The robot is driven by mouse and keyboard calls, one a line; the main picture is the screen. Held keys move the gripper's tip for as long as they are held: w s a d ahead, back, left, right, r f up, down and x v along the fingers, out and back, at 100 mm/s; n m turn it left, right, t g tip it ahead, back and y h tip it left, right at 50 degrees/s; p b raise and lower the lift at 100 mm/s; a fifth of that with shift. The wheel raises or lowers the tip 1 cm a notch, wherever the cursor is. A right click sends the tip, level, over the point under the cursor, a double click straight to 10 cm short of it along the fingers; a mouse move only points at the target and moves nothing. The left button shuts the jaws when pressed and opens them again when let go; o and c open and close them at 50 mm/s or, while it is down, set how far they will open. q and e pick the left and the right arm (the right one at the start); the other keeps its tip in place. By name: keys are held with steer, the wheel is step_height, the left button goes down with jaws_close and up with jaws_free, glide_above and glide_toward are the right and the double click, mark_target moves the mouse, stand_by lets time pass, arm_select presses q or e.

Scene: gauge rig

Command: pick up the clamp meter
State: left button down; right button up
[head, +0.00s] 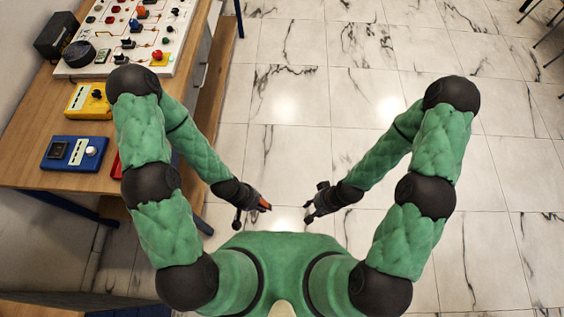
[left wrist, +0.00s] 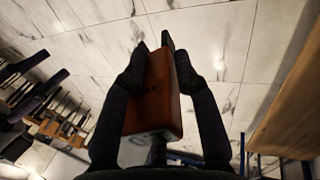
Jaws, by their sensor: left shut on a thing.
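My left gripper (head: 258,207) is in front of my body, over the floor and clear of the table. In the left wrist view its two dark fingers (left wrist: 153,48) are shut on an orange-red, box-shaped body, which looks like the clamp meter (left wrist: 158,95). The fingers lie along both sides of it, and its lower end is partly in shadow.
The wooden table (head: 33,118) at the left bears a white panel (head: 167,60) with knobs and wires, a yellow box (head: 88,102), a blue box (head: 74,153) and a red thing (head: 116,166) partly behind my left arm. The tiled floor (head: 300,100) ahead is clear.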

arm_select(q)
steer(key=w+d+r+m+t+y+b, duration=0.1)
steer(key=d+r+t+y+b, duration=0.3)
steer(key=d+r+t, duration=0.4)
steer(key=shift+w+d+m+t+b, duration=0.3)
steer(key=shift+m+t+b, duration=0.35)
steer(key=shift+t, duration=0.75)
steer(key=shift+r, duration=0.1)
steer(key=w+f+b, duration=0.1)
steer(key=w+b, duration=0.3)
steer(key=w, duration=0.8)
steer(key=shift+f, duration=0.35)
